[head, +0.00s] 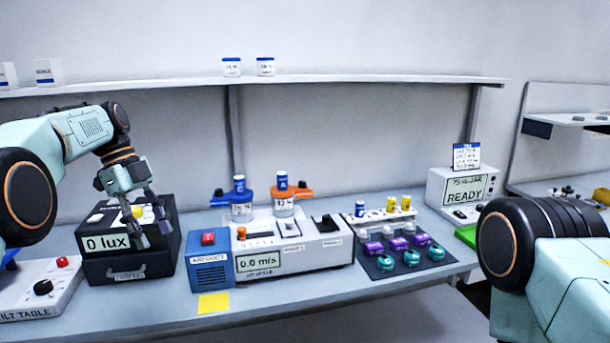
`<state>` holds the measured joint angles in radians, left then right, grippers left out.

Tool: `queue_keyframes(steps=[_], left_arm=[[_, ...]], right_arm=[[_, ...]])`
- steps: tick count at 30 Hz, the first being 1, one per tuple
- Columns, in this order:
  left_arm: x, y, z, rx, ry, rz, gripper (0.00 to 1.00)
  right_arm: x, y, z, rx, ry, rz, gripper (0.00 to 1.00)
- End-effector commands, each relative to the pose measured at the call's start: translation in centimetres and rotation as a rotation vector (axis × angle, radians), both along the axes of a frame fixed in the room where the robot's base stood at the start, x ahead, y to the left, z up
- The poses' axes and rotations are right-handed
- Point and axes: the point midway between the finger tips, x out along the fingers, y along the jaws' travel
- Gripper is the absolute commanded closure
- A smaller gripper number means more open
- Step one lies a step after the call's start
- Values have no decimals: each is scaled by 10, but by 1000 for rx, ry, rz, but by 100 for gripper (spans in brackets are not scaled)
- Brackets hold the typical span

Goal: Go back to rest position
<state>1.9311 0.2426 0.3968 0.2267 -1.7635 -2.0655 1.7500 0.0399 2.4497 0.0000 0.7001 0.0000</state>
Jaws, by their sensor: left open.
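My left gripper (150,222) hangs from the left arm over the black light box (128,268), whose display reads 0 lux. Its fingers are apart and point down in front of the box's top. I cannot tell whether they touch it. A yellow round item and pale round items show on the box top around the fingers. I see nothing held between the fingers. My right arm comes in at the lower right, and its gripper is out of the frame.
A blue air source box (208,260), a white instrument reading 0.0 m/s (300,252) and a dark mat (411,262) with purple and teal items stand along the bench. A READY display unit (460,190) stands at right. A tilt table (40,292) stands at left. A shelf (350,78) runs above.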

Motion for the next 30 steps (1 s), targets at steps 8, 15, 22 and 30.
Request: queue_keyframes(steps=[8, 15, 22, 30], left_arm=[[42, 9, -15, 71, -83, 308, 50], [70, 18, -63, 114, -123, 657, 50], [73, 18, -158, 139, -137, 1071, 50], [23, 5, -279, 136, -127, 1450, 50]], right_arm=[[0, 0, 0, 0, 0, 0, 60], [0, 0, 0, 0, 0, 0, 60], [0, 0, -9, 0, 0, 0, 60], [0, 0, -29, 0, 0, 0, 60]])
